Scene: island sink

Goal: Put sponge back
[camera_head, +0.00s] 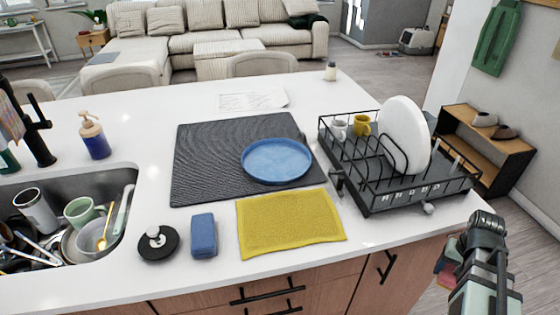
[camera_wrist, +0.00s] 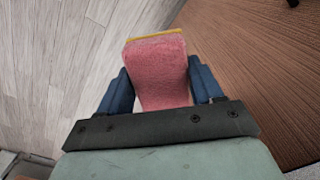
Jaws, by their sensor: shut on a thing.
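A pink sponge (camera_wrist: 157,62) with a yellow edge is between the two blue fingers of my gripper (camera_wrist: 160,88) in the wrist view. The gripper is shut on it. In the head view, my gripper (camera_head: 452,268) is at the lower right, past the right end of the counter and beside it. The sponge is mostly hidden there behind the arm, with only a small reddish part showing. A blue block (camera_head: 204,236) lies on the counter between a black round holder (camera_head: 158,243) and a yellow cloth (camera_head: 290,223). I cannot tell what the block is.
The sink (camera_head: 75,182) at left holds several dishes. A blue plate (camera_head: 276,161) lies on a dark mat (camera_head: 205,152). A black dish rack (camera_head: 400,190) with a white plate and two mugs stands at right. A soap bottle (camera_head: 93,137) stands behind the sink.

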